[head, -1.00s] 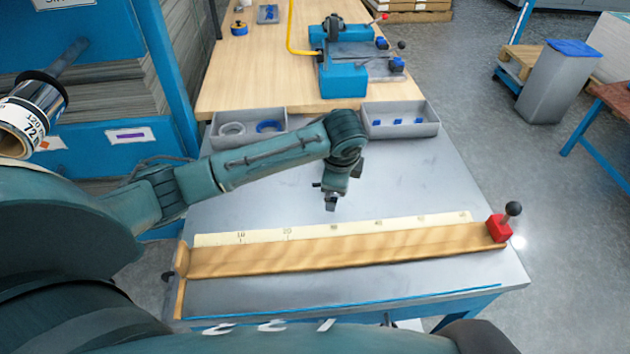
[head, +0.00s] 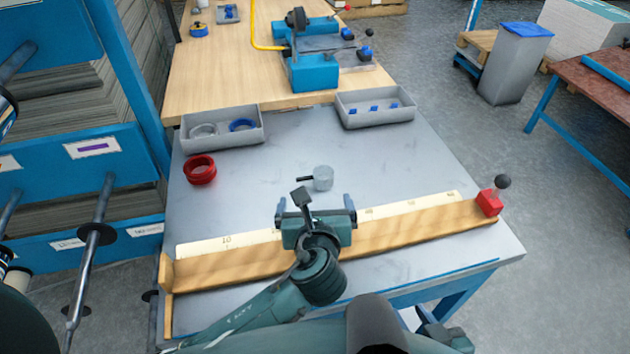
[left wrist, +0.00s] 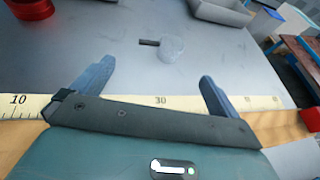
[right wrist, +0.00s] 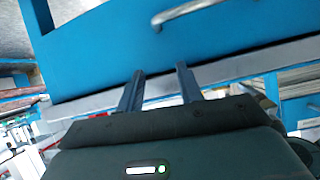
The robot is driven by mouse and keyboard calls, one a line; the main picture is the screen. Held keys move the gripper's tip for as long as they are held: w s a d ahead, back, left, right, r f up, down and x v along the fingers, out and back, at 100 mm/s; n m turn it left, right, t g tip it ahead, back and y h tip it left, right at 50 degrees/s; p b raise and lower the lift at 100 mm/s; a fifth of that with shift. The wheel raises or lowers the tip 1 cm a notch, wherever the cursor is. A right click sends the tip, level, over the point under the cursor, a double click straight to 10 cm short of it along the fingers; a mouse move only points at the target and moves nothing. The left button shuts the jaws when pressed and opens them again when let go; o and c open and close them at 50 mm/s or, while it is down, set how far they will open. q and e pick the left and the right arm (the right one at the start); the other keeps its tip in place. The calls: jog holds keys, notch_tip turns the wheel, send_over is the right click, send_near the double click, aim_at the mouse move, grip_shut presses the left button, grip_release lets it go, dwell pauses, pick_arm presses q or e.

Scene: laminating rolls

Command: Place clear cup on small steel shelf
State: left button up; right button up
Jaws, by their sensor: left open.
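The clear cup (head: 323,178), a small translucent grey vessel with a dark stub on its left, stands on the grey tabletop. It also shows in the left wrist view (left wrist: 171,49). My left gripper (head: 315,205) is open and empty, on the near side of the cup above the wooden rail; its two fingers stand wide apart in the left wrist view (left wrist: 156,72). My right gripper (right wrist: 160,70) has its fingers apart with nothing between them, facing a blue panel with a handle. I cannot make out a small steel shelf for certain.
A wooden rail with a ruler (head: 400,233) crosses the table front, with a red clamp (head: 488,203) at its right end. Two grey bins (head: 222,130) (head: 375,107) stand at the back. The tabletop around the cup is clear.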

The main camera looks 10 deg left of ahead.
aim_at(315, 179)
pick_arm(q)
jog(key=b+x, duration=0.1)
jog(key=x, duration=1)
jog(key=shift+w, duration=0.25)
jog(key=c, duration=1.1)
